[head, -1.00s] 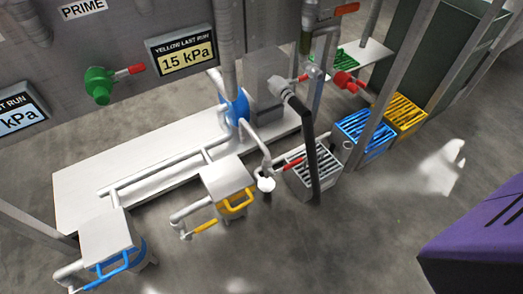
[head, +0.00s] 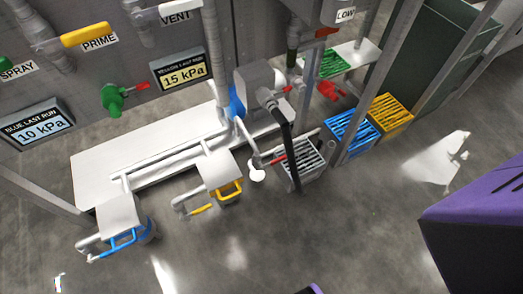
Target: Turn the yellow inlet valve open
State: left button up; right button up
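The yellow inlet valve handle (head: 201,209) is a short yellow lever at the end of a white pipe, low and left of the yellow-handled box. That box (head: 216,171) has a grey-white lid and a yellow bar handle (head: 231,190) on its front. The lever seems to lie roughly in line with its pipe; its exact setting is too small to tell. Neither gripper shows in the head view. A small purple piece at the bottom edge and a large purple block at the right edge are in view, apart from the valve.
A blue-handled box (head: 121,217) stands to the left. A white platform (head: 95,175) with pipes runs behind. Grey (head: 303,158), blue (head: 350,132) and yellow (head: 391,113) crates stand to the right. A "15 kPa" yellow panel (head: 182,73) hangs above. The floor in front is open.

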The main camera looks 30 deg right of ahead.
aim_at(208, 206)
jog(key=i+l, duration=0.1)
jog(key=l, duration=1)
jog(key=l+u, duration=0.3)
jog(key=u, duration=0.2)
jog(key=l+u, duration=0.25)
jog(key=u, duration=0.2)
jog(key=i+l+u, duration=0.25)
jog(key=i+l, duration=0.1)
jog(key=l, duration=0.05)
